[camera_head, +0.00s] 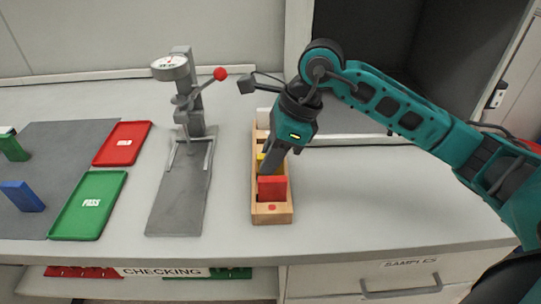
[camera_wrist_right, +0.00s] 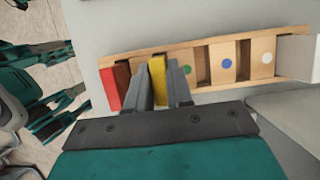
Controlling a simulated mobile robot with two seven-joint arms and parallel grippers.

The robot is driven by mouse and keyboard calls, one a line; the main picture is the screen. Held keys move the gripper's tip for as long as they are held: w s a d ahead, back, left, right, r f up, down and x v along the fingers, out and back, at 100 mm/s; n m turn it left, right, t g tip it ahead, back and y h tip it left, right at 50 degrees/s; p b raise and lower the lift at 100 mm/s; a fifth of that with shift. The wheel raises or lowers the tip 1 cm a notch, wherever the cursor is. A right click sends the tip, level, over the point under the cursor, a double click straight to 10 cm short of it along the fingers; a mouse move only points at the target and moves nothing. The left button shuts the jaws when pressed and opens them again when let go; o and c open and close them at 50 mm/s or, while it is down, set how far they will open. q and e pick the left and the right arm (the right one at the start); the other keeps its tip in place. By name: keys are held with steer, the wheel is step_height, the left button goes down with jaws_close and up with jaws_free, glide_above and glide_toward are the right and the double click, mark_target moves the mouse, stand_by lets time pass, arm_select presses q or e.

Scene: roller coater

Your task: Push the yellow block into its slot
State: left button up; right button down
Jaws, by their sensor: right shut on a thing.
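The yellow block (camera_wrist_right: 157,80) stands between the two fingers of my right gripper (camera_wrist_right: 160,90), which is shut on it. It is over or in the compartment of the wooden rack (camera_wrist_right: 205,86) between the red block and the green-dotted compartment; I cannot tell how deep it sits. In the head view my right gripper (camera_head: 270,158) points down into the rack (camera_head: 271,217), and only a bit of the yellow block (camera_head: 261,157) shows beside it. The red block (camera_head: 272,188) stands in the nearest compartment. My left gripper is not in view.
Green-, blue- and white-dotted compartments look empty; a white block (camera_wrist_right: 297,60) is at the rack's far end. A grey press (camera_head: 186,100) stands left. A red tray (camera_head: 122,143), green tray (camera_head: 88,205) and blue block (camera_head: 22,196) lie farther left. The table right of the rack is clear.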

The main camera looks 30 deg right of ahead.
steer(key=shift+f, duration=0.1)
steer(key=shift+f, duration=0.15)
steer(key=c, duration=1)
jaws_free()
steer(key=shift+r, duration=0.2)
steer(key=v, duration=1.2)
steer(key=shift+a, duration=0.1)
